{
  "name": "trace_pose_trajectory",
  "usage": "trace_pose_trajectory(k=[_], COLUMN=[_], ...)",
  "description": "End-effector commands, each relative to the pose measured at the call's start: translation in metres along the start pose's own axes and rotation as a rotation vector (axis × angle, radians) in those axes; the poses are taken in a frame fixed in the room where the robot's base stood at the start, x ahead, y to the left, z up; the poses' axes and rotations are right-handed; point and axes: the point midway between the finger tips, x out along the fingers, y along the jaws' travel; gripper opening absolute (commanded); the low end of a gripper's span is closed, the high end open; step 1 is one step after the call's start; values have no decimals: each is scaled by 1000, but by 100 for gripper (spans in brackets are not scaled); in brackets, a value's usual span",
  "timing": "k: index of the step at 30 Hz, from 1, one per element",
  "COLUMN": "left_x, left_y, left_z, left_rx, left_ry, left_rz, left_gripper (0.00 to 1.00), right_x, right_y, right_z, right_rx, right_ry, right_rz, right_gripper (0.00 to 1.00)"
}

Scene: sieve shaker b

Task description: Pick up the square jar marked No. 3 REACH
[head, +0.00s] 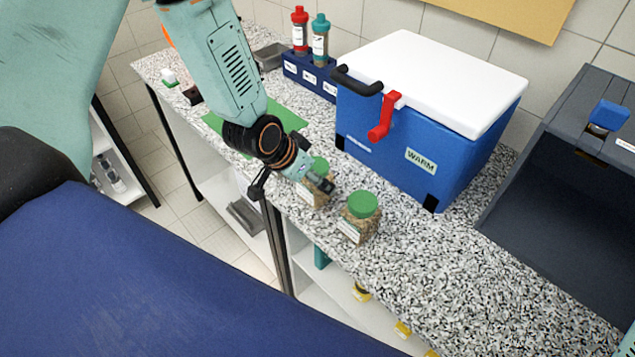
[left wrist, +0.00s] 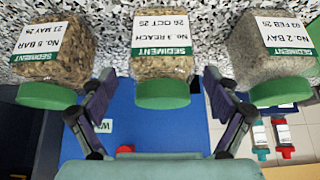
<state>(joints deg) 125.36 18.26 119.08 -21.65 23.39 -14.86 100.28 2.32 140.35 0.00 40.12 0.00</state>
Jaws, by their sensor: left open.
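The square jar marked No. 3 REACH (left wrist: 163,52), clear with tan sediment and a green lid, stands in the middle of the upside-down left wrist view. In the head view that jar (head: 318,168) is partly hidden by my left gripper (head: 319,187). In the left wrist view the left gripper (left wrist: 159,82) is open, with a finger to each side of the jar and visible gaps. Whether the fingers are level with the jar in depth is hard to tell. My right gripper is not in view.
Jar No. 5 BAR (left wrist: 58,52) and jar No. 2 BAY (left wrist: 272,48) flank it closely. No. 5 BAR also shows in the head view (head: 358,230). A blue WARM cooler (head: 390,165) stands behind on the speckled counter (head: 450,290). A bottle rack (head: 309,79) is farther left.

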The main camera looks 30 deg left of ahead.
Motion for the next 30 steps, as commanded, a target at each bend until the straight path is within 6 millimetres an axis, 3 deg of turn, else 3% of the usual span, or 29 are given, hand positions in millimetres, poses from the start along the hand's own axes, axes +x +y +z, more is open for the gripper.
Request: trace_pose_trajectory(k=[6, 15, 30], left_x=[26, 29, 31], left_y=[-2, -1, 0], left_z=[3, 4, 1], left_rx=[0, -2, -2], left_ry=[0, 0, 1], left_rz=[-1, 0, 0], left_gripper=[89, 89, 47], right_x=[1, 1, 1], right_y=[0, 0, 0], right_z=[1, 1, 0], right_rx=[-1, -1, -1], right_ry=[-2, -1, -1], right_rz=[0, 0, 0], right_gripper=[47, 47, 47])
